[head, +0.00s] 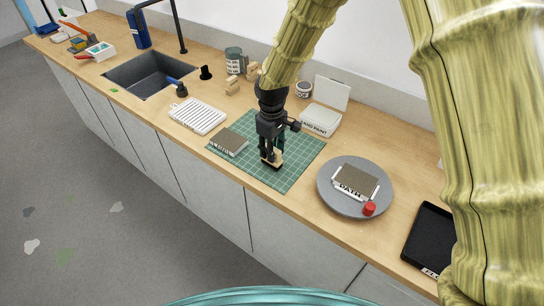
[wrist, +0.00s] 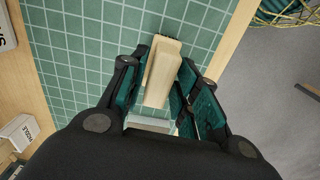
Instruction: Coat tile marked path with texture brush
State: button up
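A wooden brush (head: 276,158) with a dark bristle end is at the front part of the green cutting mat (head: 300,152). My gripper (head: 270,153) points down around it. In the wrist view the brush's pale block (wrist: 162,75) lies between the two finger pads of my gripper (wrist: 164,62), at a slight slant. Whether both pads press on it is unclear. The tile marked PATH (head: 357,180) has a grey-brown top in a white frame and rests on the round grey turntable (head: 325,199), right of my gripper.
Another framed tile (head: 230,140) lies on the mat's left side, its label unclear. A white box marked "AND PAINT" (head: 320,122) stands open behind. A red-capped item (head: 369,209) is at the turntable's front edge. A black tray (head: 430,238) is right, a white ribbed tray (head: 197,116) left.

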grip_shut()
jog(key=shift+r+p, duration=2.35)
jog(key=shift+r, duration=0.7)
